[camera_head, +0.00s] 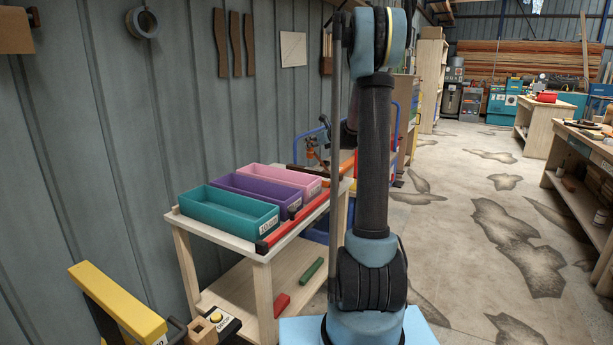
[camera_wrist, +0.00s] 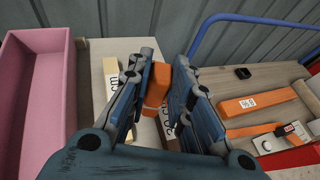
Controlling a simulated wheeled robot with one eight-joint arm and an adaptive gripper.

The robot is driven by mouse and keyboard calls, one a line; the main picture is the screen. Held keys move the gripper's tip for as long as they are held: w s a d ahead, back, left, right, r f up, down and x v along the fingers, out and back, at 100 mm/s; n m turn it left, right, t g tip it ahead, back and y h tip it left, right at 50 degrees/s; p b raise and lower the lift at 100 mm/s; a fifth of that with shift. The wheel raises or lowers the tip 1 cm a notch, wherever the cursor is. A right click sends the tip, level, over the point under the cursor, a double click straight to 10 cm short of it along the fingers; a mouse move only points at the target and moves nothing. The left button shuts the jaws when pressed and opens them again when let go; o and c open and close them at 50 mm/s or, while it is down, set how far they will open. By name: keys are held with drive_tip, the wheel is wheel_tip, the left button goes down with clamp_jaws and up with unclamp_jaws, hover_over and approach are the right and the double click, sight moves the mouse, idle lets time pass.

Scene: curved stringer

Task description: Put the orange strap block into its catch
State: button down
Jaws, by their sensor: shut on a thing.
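In the wrist view an orange block (camera_wrist: 157,84) stands between the two fingers of my gripper (camera_wrist: 163,80). The fingers are shut on it, and they hide part of its sides. Another orange strap-like piece (camera_wrist: 258,101) with a white label lies on a wooden surface to the right. I cannot tell which part is the catch. In the head view my arm hides the gripper, and an orange piece (camera_head: 347,165) shows beside the arm.
A pink bin (camera_wrist: 64,45) stands left of the gripper, with teal (camera_head: 238,222) and purple (camera_head: 225,180) bins farther along the cart. A blue tubular handle (camera_wrist: 260,20) rises behind. A small black part (camera_wrist: 242,72) lies on the wooden surface.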

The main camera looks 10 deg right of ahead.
sight(313, 152)
drive_tip(key=f, duration=0.5)
drive_tip(key=shift+w+d, duration=0.2)
drive_tip(key=shift+s+f, duration=0.1)
drive_tip(key=shift+f, duration=2.3)
drive_tip(key=c, duration=1.4)
unclamp_jaws()
drive_tip(key=shift+c, duration=0.2)
